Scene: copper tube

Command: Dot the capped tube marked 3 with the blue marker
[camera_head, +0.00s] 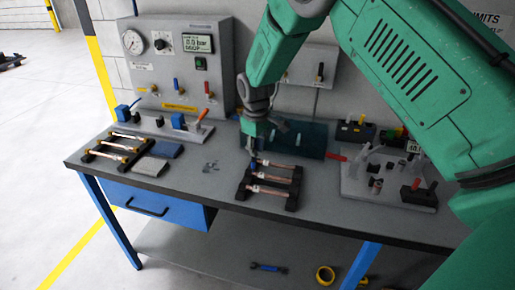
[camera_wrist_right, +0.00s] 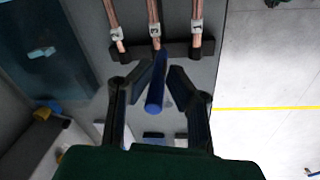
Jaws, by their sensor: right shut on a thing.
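My right gripper (camera_head: 252,146) is shut on a blue marker (camera_wrist_right: 155,88), which points away from the palm, between the two fingers (camera_wrist_right: 154,80) in the wrist view. A black rack (camera_head: 292,205) holds three copper tubes with pale number tags at their left ends in the head view. In the wrist view the middle tag (camera_wrist_right: 154,29) appears to read 3 and the right tag (camera_wrist_right: 196,28) 1; the left tag (camera_wrist_right: 116,34) is unclear. The marker's far end is near the rack bar below the middle tube; contact cannot be told. My left gripper is out of view.
Another rack of tubes (camera_head: 113,147) stands at the left of the workbench (camera_head: 215,190), beside grey and blue pads. A gauge panel (camera_head: 180,62) stands behind. A dark teal box (camera_head: 310,138) is just behind the tube rack. A fixture plate (camera_head: 385,190) sits at the right.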

